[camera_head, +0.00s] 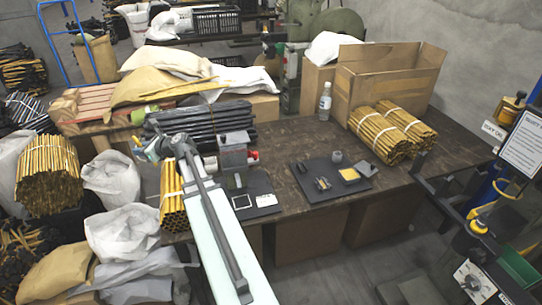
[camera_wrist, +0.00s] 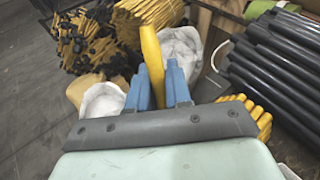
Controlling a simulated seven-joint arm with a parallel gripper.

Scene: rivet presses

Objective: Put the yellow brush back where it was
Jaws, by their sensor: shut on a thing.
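The yellow brush (camera_wrist: 151,50) stands up between the blue fingers of my gripper (camera_wrist: 158,84) in the wrist view. The gripper is shut on it. Its yellow shaft points up and away from the wrist; its lower end is hidden by the gripper body. In the head view my arm reaches over the left part of the bench, and I cannot make out the brush there. A dark mat (camera_head: 259,211) lies just right of my arm, and a second dark mat (camera_head: 306,194) lies further right. I cannot tell where the brush was before.
The right mat carries a yellow pad (camera_head: 349,174) and a small grey cup (camera_head: 336,157). A stack of black tubes (camera_head: 215,116) lies behind my arm. Bundles of yellow rods (camera_head: 385,133), a bottle (camera_head: 325,102) and an open cardboard box (camera_head: 395,82) stand at the back right.

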